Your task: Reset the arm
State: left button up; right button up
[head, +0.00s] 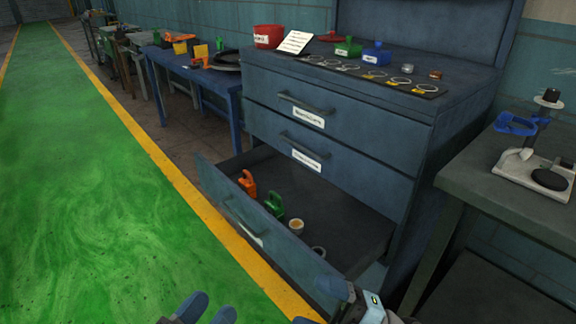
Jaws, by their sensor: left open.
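My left gripper (209,306) shows at the bottom edge, its two blue-grey fingers spread apart with nothing between them. It is low, left of and apart from the open cabinet drawer (262,240). Part of my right gripper (336,302) shows at the bottom, just in front of the drawer's near corner; its jaws are not clear. No separate arm as a task object can be made out.
The blue cabinet (385,140) holds a red bin (268,36), a white card (295,42) and several rings on top. A bench (470,183) at right carries a stand with a blue clamp (516,124). The green floor (80,200) at left is clear.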

pick_arm(q)
jog(key=s+a+r+g+y+p, duration=0.4)
jog(key=a+r+g+y+p, duration=0.2)
jog(key=p, duration=3.2)
jog(key=shift+a+r+p, duration=0.4)
jog(key=shift+a+r, duration=0.5)
jog(key=shift+a, duration=0.15)
pick_arm(e)
jog(key=s+d+r+m+t+h, duration=0.3)
jog(key=d+m+h, duration=0.4)
jog(key=m, duration=0.5)
jog(key=s+d+r+m+t+h, duration=0.3)
jog(key=d+r+m+h, duration=0.3)
jog(key=m+h, duration=0.5)
jog(key=shift+d+r+m, duration=0.3)
jog(key=shift+d+m, duration=0.8)
jog(key=shift+d, duration=0.05)
